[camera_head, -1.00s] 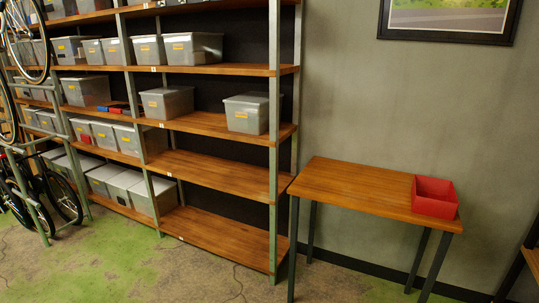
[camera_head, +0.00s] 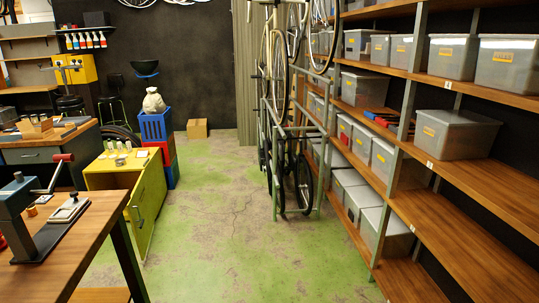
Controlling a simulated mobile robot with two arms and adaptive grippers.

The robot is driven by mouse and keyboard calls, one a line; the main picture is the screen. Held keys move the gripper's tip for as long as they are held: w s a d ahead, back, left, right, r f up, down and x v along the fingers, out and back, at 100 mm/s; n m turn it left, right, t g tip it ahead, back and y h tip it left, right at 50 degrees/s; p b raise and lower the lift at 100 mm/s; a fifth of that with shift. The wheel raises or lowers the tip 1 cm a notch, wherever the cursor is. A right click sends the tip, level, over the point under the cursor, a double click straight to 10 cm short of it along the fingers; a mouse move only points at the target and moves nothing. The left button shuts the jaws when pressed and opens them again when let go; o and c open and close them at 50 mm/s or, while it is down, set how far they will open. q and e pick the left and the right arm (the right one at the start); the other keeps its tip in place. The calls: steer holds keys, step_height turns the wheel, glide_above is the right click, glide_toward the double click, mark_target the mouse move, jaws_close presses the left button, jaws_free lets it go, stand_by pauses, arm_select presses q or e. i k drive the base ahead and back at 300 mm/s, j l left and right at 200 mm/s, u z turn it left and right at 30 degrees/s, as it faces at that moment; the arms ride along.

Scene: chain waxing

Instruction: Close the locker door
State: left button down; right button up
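A low yellow-green cabinet (camera_head: 149,203) stands on the floor at the left of centre, partly hidden by the wooden table in front. Neither of my grippers is in view.
A wooden table (camera_head: 85,238) with a clamp tool stands at the near left. Shelving with grey bins (camera_head: 455,133) lines the right side. Bicycles on a rack (camera_head: 296,150) stand mid-right. Stacked blue (camera_head: 154,126) and red crates stand behind the cabinet. The green floor (camera_head: 222,220) between is clear.

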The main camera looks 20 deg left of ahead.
mark_target(140, 207)
steer(key=i+j+u, duration=0.25)
steer(key=i+u, duration=0.55)
steer(key=i, duration=0.15)
steer(key=i+u, duration=0.4)
steer(key=i+l+u, duration=0.4)
steer(key=i, duration=0.2)
steer(key=i+l, duration=0.2)
steer(key=i, duration=0.3)
steer(key=u, duration=0.05)
